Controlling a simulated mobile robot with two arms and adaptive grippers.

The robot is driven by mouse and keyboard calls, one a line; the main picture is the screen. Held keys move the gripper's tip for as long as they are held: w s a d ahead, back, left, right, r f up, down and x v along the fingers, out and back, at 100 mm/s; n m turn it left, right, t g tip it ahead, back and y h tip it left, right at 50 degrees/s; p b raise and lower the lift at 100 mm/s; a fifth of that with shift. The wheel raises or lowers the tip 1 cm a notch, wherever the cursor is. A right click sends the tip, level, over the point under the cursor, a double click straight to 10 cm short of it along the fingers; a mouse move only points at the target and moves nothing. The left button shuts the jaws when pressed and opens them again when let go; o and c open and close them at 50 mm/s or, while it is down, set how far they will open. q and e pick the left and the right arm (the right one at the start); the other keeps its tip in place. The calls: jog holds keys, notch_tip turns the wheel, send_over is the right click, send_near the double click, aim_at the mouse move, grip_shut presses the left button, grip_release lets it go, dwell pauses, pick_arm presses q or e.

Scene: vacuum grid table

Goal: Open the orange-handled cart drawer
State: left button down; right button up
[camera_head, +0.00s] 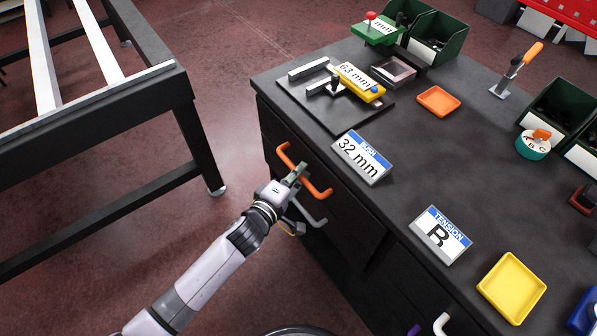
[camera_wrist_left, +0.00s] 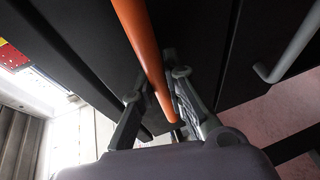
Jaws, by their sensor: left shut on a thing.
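The orange handle (camera_head: 318,188) is a bar on the black drawer front (camera_head: 343,205) at the near left side of the cart. My left gripper (camera_head: 298,172) is at the middle of this bar, shut on it. In the left wrist view the orange handle (camera_wrist_left: 148,50) runs between the two fingers of the left gripper (camera_wrist_left: 158,100). The drawer front appears level with the cart side, though the arm hides part of it. My right gripper is not in view.
A grey handle (camera_head: 308,212) sits just below the orange one. The cart top (camera_head: 400,150) carries a 32 mm sign (camera_head: 361,157), a fixture plate, a yellow tray (camera_head: 511,287), an orange tray (camera_head: 438,101) and green bins. A black frame table (camera_head: 150,95) stands left, with open floor between.

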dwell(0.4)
pick_arm(q)
jog(key=s+a+p, duration=0.4)
jog(key=s+a, duration=0.4)
jog(key=a, duration=0.3)
jog(key=s+a+p, duration=0.4)
jog(key=s+a, duration=0.4)
jog(key=a, duration=0.4)
jog(key=shift+s, duration=0.25)
jog(key=c, duration=1.9)
grip_release()
jog(key=shift+d, duration=0.1)
